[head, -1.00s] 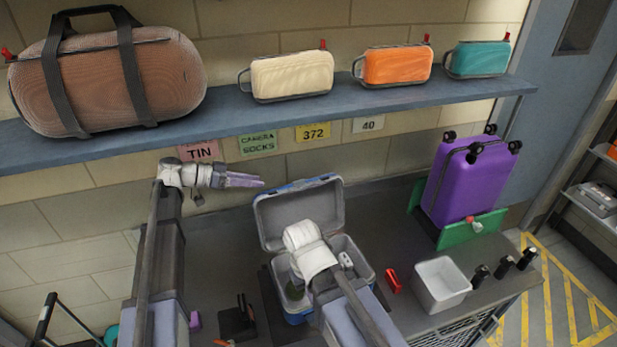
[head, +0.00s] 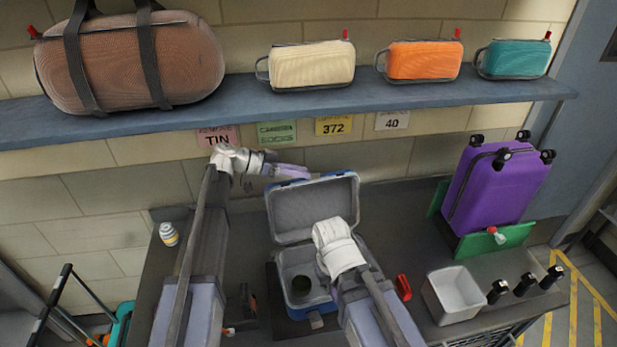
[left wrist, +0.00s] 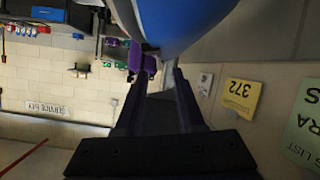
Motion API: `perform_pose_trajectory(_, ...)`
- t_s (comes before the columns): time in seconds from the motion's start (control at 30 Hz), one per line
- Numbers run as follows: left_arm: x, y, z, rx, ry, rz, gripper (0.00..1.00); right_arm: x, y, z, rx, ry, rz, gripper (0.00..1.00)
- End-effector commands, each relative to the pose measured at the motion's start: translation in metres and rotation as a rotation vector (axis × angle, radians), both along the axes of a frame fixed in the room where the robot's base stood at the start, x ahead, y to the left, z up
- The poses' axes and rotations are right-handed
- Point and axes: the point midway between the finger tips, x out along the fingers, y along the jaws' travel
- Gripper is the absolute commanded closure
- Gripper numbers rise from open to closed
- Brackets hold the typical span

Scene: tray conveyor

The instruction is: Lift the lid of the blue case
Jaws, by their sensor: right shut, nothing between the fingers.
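The blue case (head: 292,320) stands on the grey worktop with its lid (head: 318,212) raised at the back, grey inside facing me. A dark round thing (head: 301,286) lies in the case. My left gripper (head: 305,171) is at the lid's upper left edge, partly behind it. In the left wrist view its fingers (left wrist: 164,72) are apart, with the lid's blue outer face (left wrist: 180,20) close above them; I cannot tell if they touch. My right gripper (head: 332,240) is over the case's right side in front of the lid; its fingertips are hidden by its white wrist.
A white bin (head: 463,310), a red item (head: 403,287) and several black items stand right of the case. A purple suitcase (head: 497,190) rests on a green stand (head: 480,245). A blue shelf (head: 400,103) with bags runs above the lid. A can (head: 168,233) stands at left.

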Motion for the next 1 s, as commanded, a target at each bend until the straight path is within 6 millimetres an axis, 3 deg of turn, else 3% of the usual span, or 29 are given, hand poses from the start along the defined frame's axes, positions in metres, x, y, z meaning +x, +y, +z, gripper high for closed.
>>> perform_pose_trajectory(0.2,0.004,-0.020,-0.009,0.000,-0.001,0.000,0.62,0.000,0.000,-0.009,0.000,0.000,-0.001,1.00)
perform_pose_trajectory(0.57,0.005,-0.024,-0.010,0.000,0.000,0.000,0.62,0.000,0.000,-0.010,0.000,0.000,-0.001,1.00)
perform_pose_trajectory(0.9,0.005,-0.024,-0.010,0.000,0.000,0.000,1.00,0.000,0.000,-0.010,0.000,0.000,0.000,1.00)
perform_pose_trajectory(1.0,0.005,-0.024,-0.010,0.000,0.000,0.000,1.00,0.000,0.000,-0.010,0.000,0.000,0.000,1.00)
